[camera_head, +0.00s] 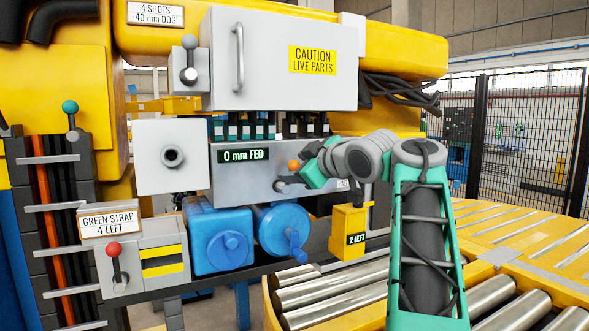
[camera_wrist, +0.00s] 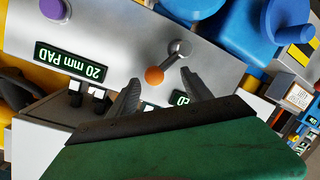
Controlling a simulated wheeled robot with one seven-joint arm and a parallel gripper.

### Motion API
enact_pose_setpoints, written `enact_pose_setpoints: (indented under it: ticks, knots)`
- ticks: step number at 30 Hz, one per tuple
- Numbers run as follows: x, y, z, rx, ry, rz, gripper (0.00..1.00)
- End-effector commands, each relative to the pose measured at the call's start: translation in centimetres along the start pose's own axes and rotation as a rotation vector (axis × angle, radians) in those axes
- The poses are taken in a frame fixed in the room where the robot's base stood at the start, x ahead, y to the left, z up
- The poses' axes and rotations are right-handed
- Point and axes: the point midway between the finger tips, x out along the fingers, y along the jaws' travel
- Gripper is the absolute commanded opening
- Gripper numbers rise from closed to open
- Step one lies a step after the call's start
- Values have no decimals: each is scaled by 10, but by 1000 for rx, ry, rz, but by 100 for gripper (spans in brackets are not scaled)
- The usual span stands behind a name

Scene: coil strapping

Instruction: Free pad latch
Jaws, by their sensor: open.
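A lever with an orange ball knob (camera_wrist: 154,76) shows in the wrist view, its shaft running to a grey round pivot (camera_wrist: 180,48) on the grey machine panel. The orange knob also shows in the head view (camera_head: 293,165). I see no label that names it as the pad latch. My gripper (camera_wrist: 160,78) is open, with its two dark fingers on either side of the knob in the picture. I cannot tell whether they touch it or how deep they reach. In the head view my gripper is in front of the panel, its fingers mostly unclear.
A display reading "20 mm PAD" (camera_wrist: 72,62) and a purple button (camera_wrist: 53,9) are on the panel. Blue motors (camera_head: 216,235) are below it. A yellow "2 LEFT" box (camera_head: 349,232) hangs near my arm. A roller conveyor (camera_head: 330,295) lies below right.

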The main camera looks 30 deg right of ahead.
Motion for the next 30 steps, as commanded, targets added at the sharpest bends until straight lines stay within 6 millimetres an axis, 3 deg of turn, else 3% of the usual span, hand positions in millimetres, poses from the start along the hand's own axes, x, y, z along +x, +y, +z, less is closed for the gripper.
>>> enact_pose_setpoints:
  ticks: [3, 9, 23, 26, 29, 30]
  knots:
    - [-27, 1, 1, -2, -2, 7, 58]
    - [-58, 0, 2, 1, -3, 3, 58]
    - [-62, -1, 1, 16, -2, -1, 58]
    - [-63, 11, 26, 112, -93, 34, 58]
    - [-57, 23, 94, 303, -237, 95, 58]
    - [-54, 21, 129, 393, -303, 114, 58]
